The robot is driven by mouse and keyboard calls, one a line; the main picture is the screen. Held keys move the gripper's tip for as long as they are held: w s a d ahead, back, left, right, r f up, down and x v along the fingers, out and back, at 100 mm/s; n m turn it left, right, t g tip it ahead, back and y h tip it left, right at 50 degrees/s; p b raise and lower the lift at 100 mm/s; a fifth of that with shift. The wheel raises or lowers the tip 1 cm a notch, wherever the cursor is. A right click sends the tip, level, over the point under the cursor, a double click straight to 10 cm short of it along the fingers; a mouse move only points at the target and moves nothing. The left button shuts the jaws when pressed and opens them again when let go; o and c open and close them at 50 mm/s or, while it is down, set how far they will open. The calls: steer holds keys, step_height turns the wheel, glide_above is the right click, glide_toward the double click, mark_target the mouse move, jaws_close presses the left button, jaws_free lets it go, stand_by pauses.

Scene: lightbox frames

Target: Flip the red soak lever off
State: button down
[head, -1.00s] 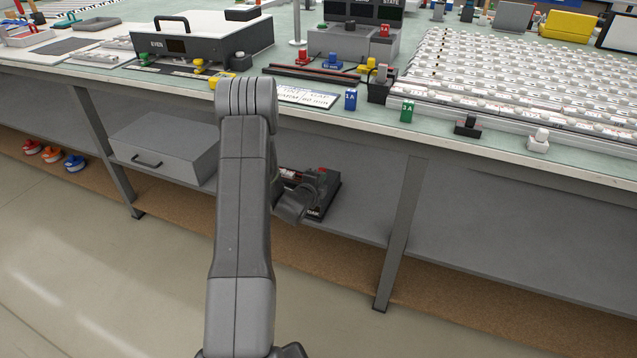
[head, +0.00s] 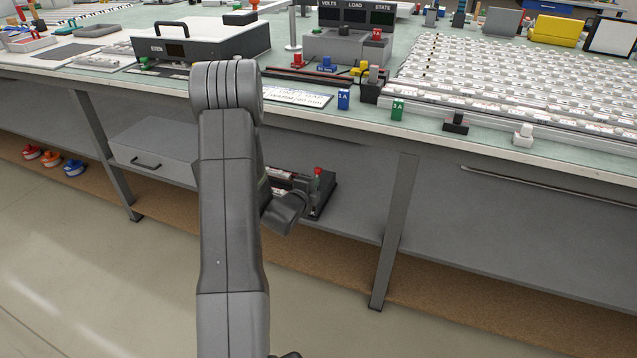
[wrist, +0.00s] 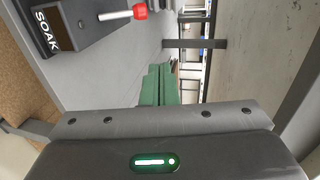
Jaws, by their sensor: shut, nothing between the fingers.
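The soak lever has a red tip (wrist: 140,11) on a pale rod that sticks out from a dark box (wrist: 62,42) marked SOAK, at the top left of the wrist view. In the head view the red tip (head: 318,171) stands up above the dark box (head: 325,190) on the shelf under the bench. My gripper (wrist: 160,88) has green fingers, shut and empty, in the middle of the wrist view. They are apart from the lever, which lies up and left of them in that picture. My arm hides the gripper in the head view.
A grey drawer unit (head: 160,150) is left of the box on the shelf (head: 355,223). A bench leg (head: 395,235) stands to the right. The shelf right of the box looks clear.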

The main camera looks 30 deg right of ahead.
steer(key=shift+s+a+r, duration=0.65)
steer(key=shift+s+a, duration=0.15)
steer(key=shift+a, duration=0.15)
